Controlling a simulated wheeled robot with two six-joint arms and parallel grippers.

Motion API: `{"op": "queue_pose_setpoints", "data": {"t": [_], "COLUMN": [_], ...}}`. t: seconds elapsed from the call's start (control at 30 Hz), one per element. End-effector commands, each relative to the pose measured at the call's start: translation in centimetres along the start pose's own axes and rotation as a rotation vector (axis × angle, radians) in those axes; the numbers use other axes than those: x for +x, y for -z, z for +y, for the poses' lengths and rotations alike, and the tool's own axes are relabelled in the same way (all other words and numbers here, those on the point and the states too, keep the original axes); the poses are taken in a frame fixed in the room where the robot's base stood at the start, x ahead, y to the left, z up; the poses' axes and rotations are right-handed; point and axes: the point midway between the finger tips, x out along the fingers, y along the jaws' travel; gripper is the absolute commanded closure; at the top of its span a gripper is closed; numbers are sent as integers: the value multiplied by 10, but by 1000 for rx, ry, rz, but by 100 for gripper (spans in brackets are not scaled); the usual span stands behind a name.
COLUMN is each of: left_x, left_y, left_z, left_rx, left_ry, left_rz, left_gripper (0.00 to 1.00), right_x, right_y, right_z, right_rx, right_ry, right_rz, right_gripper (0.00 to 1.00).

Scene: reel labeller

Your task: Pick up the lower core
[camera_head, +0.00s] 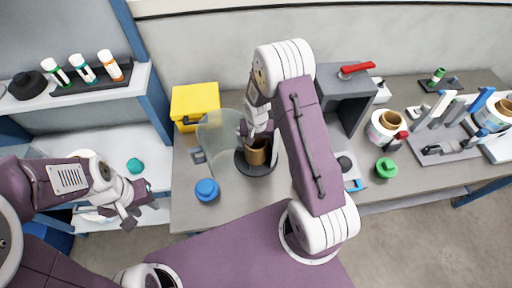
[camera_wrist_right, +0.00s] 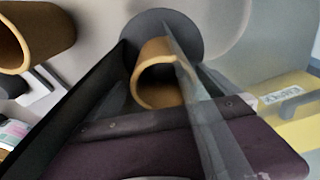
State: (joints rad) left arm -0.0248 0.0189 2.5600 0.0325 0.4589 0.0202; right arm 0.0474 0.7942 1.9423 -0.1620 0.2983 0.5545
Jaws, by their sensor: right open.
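A brown hollow core (camera_head: 256,152) stands in a round dark dish (camera_head: 254,168) on the bench. My right gripper (camera_head: 256,132) is above it, pointing down, with its fingers apart. In the right wrist view the core (camera_wrist_right: 158,82) shows between the open fingers (camera_wrist_right: 147,40), with its open end facing the camera. I cannot tell whether the fingers touch it. A second brown core (camera_wrist_right: 36,38) shows large at the upper left of the right wrist view. My left gripper (camera_head: 137,203) looks open and empty, left of the bench by the shelf.
A clear curved cover (camera_head: 216,135) stands just left of the dish. A yellow box (camera_head: 195,103) is behind it and a blue knob (camera_head: 207,189) in front. A grey housing (camera_head: 343,95) with a red lever (camera_head: 357,69) stands to the right. A green knob (camera_head: 386,167) is further right.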

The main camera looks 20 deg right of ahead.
Motion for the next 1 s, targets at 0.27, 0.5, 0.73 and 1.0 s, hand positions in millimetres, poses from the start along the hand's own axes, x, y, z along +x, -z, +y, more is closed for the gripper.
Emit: {"op": "queue_pose_setpoints", "data": {"t": [0.27,0.5,0.73,1.0], "left_x": [-9,-19,-18,-18], "left_y": [1,2,2,2], "left_z": [0,0,0,0], "left_rx": [0,0,0,0], "left_ry": [0,0,0,0], "left_rz": [0,0,0,0], "left_gripper": [64,64,64,64], "right_x": [17,56,60,60], "right_y": [0,2,2,2], "right_z": [-1,-3,-3,-3], "right_rx": [-1,0,1,1], "right_ry": [-1,1,2,2], "right_rz": [-3,0,1,1], "right_gripper": [0,0,0,60]}}
